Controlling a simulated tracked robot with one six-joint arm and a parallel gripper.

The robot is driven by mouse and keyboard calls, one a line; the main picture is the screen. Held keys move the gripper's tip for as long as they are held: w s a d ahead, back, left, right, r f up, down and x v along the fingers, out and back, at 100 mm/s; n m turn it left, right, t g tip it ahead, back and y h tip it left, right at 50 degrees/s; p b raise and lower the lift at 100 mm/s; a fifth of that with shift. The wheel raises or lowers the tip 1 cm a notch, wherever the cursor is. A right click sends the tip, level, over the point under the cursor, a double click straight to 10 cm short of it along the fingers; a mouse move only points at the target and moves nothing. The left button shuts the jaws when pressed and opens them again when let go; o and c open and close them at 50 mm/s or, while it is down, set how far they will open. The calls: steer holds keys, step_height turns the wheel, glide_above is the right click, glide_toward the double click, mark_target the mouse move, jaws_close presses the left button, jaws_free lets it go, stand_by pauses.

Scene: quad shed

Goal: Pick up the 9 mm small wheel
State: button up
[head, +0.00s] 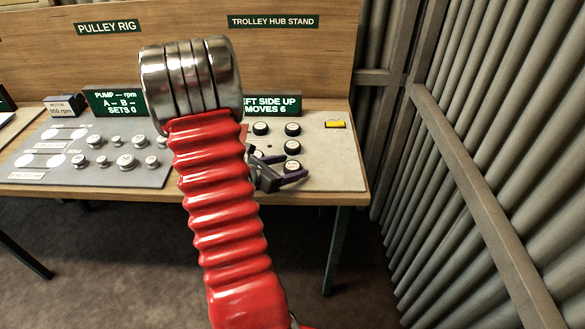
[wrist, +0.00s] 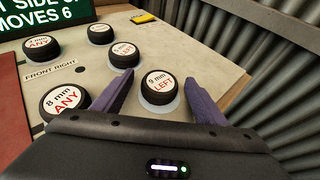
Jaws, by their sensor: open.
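The 9 mm small wheel (wrist: 160,87) is a black wheel with a white face marked "9 mm LEFT" in the wrist view. It sits flat on a pale round spot on the board. My gripper (wrist: 158,78) is open, with one purple finger on each side of the wheel. Whether either finger touches it I cannot tell. In the head view the wheel (head: 292,164) shows at the front right of the wheel group, with my gripper (head: 293,167) around it. My red arm hides part of the board.
A wheel marked "8 mm ANY" (wrist: 66,100) stands close left of my gripper. Several more black wheels, one marked "ANY" (wrist: 41,47), stand behind. A yellow block (head: 335,124) lies at the back right. A corrugated wall (head: 480,150) rises right of the table.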

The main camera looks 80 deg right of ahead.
steer(key=shift+x, duration=0.75)
steer(key=shift+c, duration=0.5)
steer(key=c, duration=1)
